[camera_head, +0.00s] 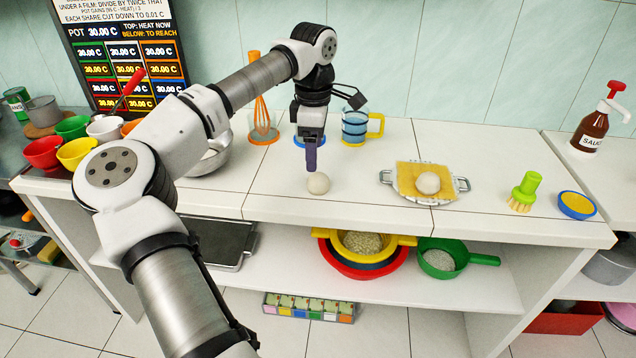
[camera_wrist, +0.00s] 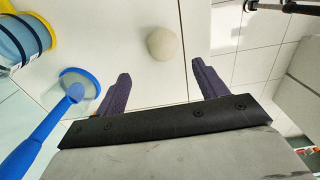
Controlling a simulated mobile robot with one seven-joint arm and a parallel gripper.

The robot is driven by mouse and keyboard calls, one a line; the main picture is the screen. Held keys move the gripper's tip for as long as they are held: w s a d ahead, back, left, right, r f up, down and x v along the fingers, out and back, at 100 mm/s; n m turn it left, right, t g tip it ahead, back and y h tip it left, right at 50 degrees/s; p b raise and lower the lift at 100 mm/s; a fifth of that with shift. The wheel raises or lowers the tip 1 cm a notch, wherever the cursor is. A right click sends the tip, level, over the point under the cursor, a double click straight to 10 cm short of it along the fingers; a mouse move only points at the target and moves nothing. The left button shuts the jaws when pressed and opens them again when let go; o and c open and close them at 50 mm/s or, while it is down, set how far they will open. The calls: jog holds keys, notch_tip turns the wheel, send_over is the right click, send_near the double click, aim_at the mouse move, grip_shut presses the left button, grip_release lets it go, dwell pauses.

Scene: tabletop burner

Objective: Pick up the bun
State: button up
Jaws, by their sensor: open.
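A round pale bun (camera_head: 319,183) sits on the white countertop near its front edge. It also shows in the wrist view (camera_wrist: 165,43), just beyond the fingertips and roughly centred between them. A second similar round pale ball (camera_head: 428,183) rests on a yellow cloth on a metal tray (camera_head: 460,184) to the right. My gripper (camera_head: 311,168) points down just behind and above the first bun. In the wrist view its two purple fingers (camera_wrist: 161,70) are spread apart with nothing between them. I cannot tell the exact height gap to the bun.
A blue-banded glass mug with yellow handle (camera_head: 355,127) stands behind the gripper, beside a blue-based utensil (camera_wrist: 75,93). An orange whisk (camera_head: 261,115) stands to the left. A green brush (camera_head: 525,190) and blue-yellow round item (camera_head: 577,205) lie right. Bare counter (camera_head: 350,205) surrounds the bun.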

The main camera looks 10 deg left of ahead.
aim_at(318, 175)
notch_tip(318, 175, down, 2)
jog(key=shift+d+f, duration=0.1)
jog(key=shift+f, duration=0.15)
jog(key=f, duration=0.5)
jog(key=shift+s+d+f+p, duration=0.1)
jog(key=shift+s+d+p, duration=0.25)
jog(key=shift+d, duration=0.05)
jog(key=c, duration=1.3)
